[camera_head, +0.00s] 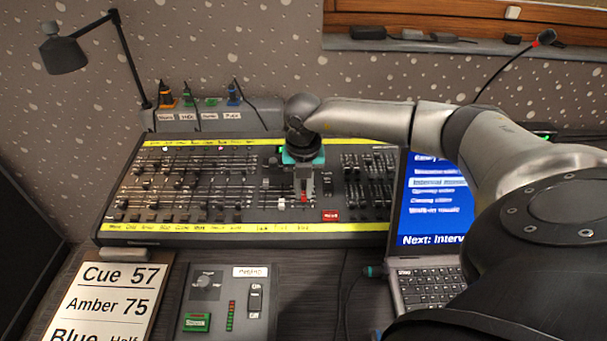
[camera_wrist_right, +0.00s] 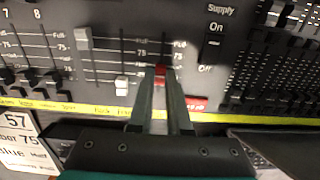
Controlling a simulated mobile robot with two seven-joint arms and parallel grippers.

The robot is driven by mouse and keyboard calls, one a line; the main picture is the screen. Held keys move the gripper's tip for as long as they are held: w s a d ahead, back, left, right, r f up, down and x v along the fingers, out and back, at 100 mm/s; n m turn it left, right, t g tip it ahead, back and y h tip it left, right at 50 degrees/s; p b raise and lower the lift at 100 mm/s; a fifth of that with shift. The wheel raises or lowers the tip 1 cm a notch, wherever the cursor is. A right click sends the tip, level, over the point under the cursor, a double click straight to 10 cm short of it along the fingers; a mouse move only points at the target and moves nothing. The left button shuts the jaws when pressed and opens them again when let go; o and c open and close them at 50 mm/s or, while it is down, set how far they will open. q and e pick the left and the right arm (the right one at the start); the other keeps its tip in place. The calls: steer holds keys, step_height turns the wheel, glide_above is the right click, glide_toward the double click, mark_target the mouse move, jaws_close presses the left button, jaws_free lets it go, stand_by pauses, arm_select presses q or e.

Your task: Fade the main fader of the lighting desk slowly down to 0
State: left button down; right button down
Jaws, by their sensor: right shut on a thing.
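The lighting desk (camera_head: 150,240) is a wide dark console with rows of faders and yellow label strips. The main fader is a red cap (camera_wrist_right: 160,73) in the right wrist view, below the marks Full and 75; its exact level is hidden by the fingers. My right gripper (camera_head: 304,192) reaches down onto the desk right of centre. In the wrist view its two fingers (camera_wrist_right: 161,80) are shut on the red cap, one on each side. A white fader cap (camera_wrist_right: 122,87) sits low and a grey one (camera_wrist_right: 84,38) high, both to the left. My left gripper is not in view.
A red-labelled button (camera_head: 331,216) and a Supply On/Off switch (camera_wrist_right: 214,45) lie right of the fader. A laptop (camera_head: 430,270) stands at right, partly behind my arm. A cue board (camera_head: 105,300) and a small control box (camera_head: 230,300) are in front.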

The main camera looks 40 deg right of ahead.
mark_target(304, 208)
steer(key=shift+s+a+f+p, duration=0.15)
steer(key=shift+s+a+p, duration=0.55)
steer(key=shift+s, duration=0.15)
stand_by(2.7)
steer(key=c, duration=1.1)
jaws_free()
step_height(304, 208, up, 6)
steer(key=p, duration=0.5)
